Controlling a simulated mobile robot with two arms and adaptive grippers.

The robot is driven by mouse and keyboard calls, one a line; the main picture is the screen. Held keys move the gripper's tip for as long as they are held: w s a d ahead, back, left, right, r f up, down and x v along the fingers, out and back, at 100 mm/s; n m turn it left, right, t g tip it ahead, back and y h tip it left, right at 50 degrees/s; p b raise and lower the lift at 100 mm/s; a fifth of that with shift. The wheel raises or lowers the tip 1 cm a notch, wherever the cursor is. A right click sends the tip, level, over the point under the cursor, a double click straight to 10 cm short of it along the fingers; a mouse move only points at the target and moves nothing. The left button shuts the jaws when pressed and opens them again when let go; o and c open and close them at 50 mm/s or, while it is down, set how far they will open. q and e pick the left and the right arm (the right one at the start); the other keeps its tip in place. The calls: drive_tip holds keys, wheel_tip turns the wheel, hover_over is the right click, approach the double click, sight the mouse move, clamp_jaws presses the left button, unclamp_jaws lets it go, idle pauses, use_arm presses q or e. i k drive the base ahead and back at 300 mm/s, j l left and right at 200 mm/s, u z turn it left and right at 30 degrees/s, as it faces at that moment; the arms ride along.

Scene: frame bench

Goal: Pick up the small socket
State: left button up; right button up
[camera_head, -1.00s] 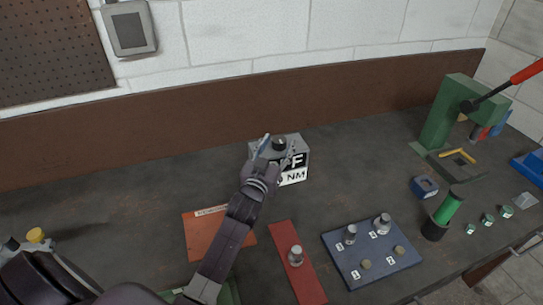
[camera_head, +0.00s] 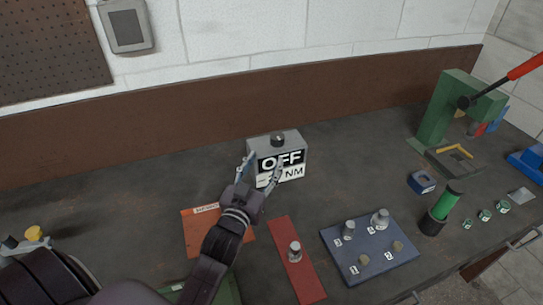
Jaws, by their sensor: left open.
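A blue board (camera_head: 340,262) on the bench holds several sockets. A narrower silver socket (camera_head: 348,230) is at its back left and a wider silver socket (camera_head: 380,219) at its back right. Two short brass-coloured pieces sit at its front. Another silver socket (camera_head: 294,251) stands on a red strip (camera_head: 302,283) left of the board. I cannot tell for sure which is the small socket. My left gripper (camera_head: 262,168) is open and empty, in front of the grey box marked OFF (camera_head: 292,145), away from the sockets.
The grey box has a dark knob (camera_head: 278,139) on top. An orange sheet (camera_head: 197,228) lies under my left arm. A green press (camera_head: 440,112), a blue block (camera_head: 422,182) and a green cylinder in a dark cup (camera_head: 434,222) stand right. Bench right of the box is clear.

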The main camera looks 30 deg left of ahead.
sight(348, 232)
drive_tip(key=k+l, duration=1.1)
drive_tip(key=k, duration=0.2)
